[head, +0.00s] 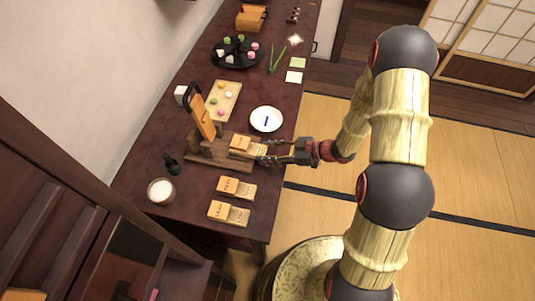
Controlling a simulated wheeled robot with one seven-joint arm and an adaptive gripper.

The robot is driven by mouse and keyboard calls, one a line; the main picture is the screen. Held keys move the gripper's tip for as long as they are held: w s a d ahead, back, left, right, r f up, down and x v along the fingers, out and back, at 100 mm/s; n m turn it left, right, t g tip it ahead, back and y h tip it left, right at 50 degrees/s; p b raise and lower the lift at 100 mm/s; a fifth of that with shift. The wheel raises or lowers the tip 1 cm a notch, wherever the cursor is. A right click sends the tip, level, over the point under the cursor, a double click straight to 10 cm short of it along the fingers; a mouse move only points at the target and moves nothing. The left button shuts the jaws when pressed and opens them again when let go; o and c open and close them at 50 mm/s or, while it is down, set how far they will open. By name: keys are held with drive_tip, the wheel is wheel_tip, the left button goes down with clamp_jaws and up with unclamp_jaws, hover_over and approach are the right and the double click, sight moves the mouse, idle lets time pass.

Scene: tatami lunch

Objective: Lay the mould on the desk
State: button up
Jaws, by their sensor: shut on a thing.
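A light wooden mould (243,144) is at the tips of my gripper (264,152), which is shut on its right end. The mould is over the right part of a dark wooden press (235,165) that stands on the dark desk (196,210). I cannot tell whether the mould touches the press. My gripper reaches in from the right, past the desk's right edge. Two similar light wooden moulds, an upper one (236,188) and a lower one (228,213), lie on the desk below the press.
The press has a raised lever (203,118). A white plate (266,119), a board of sweets (222,102) and a black round tray (237,63) stand further up the desk. A bowl of white stuff (161,191) and a dark bottle (172,164) are at left. The lower desk is partly clear.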

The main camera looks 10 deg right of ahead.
drive_tip(key=shift+f, duration=0.25)
drive_tip(key=shift+c, duration=0.5)
drive_tip(key=o, duration=1.3)
drive_tip(key=shift+c, duration=0.2)
